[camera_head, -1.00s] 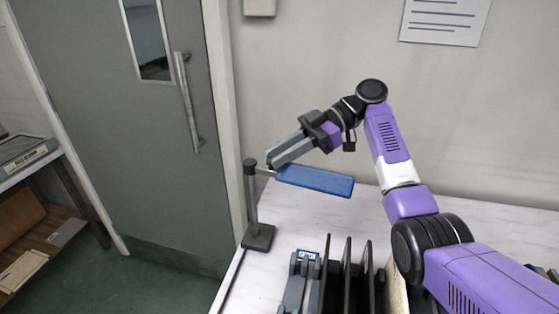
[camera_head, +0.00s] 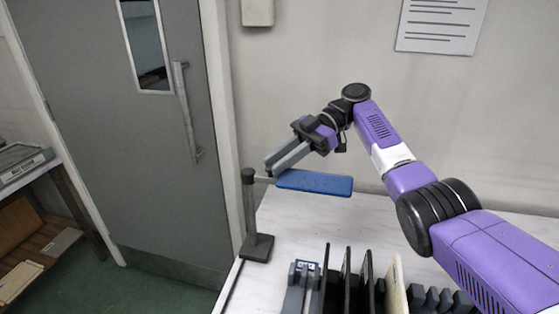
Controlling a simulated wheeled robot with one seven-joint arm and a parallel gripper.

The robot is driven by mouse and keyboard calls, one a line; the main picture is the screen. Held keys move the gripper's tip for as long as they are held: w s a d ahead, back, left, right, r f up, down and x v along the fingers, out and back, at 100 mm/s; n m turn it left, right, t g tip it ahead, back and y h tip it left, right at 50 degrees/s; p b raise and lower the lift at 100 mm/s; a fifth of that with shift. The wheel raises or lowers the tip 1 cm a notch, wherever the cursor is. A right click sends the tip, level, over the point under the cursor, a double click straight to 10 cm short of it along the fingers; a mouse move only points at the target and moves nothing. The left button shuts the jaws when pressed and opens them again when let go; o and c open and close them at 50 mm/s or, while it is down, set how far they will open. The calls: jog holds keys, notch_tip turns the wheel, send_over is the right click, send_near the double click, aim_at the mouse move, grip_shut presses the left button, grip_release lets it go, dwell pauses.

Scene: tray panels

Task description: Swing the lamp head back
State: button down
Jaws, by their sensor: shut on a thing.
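The lamp stands at the left end of the white table, with a dark post (camera_head: 250,215) on a square base. Its blue flat head (camera_head: 315,182) reaches out to the right from the top of the post on a short pale arm. My gripper (camera_head: 272,167) comes from the upper right, with its grey fingers at the lamp's arm between post and head. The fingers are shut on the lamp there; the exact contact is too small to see.
A rack with dark upright panels (camera_head: 346,285) and a grey-blue clamp-like item (camera_head: 301,285) stand at the table's front. The white tabletop (camera_head: 300,225) is bare between lamp and rack. A wall is behind, a grey door (camera_head: 120,150) to the left.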

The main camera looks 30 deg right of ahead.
jog(key=c, duration=1.3)
grip_release()
notch_tip(320, 180, up, 20)
